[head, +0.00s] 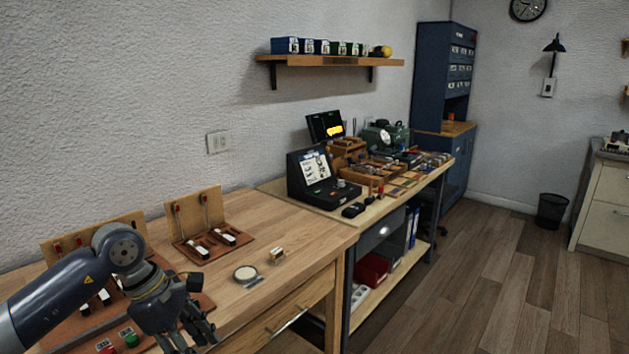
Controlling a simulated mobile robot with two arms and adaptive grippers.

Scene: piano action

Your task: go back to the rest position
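My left arm comes in from the left, and its gripper (193,338) hangs low over the front part of the wooden workbench (300,235). Its dark fingers look spread apart, and I see nothing between them. The fingertips reach close to the bottom edge of the picture. The arm and gripper hide part of a brown board (70,345) with a red and a green button. My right gripper is not in view.
A wooden stand (198,215) with small levers, a round pale dish (246,273) and a small wooden block (277,254) are on the bench. A second bench (390,215) with equipment stands beyond. Open floor (480,280) lies to the right.

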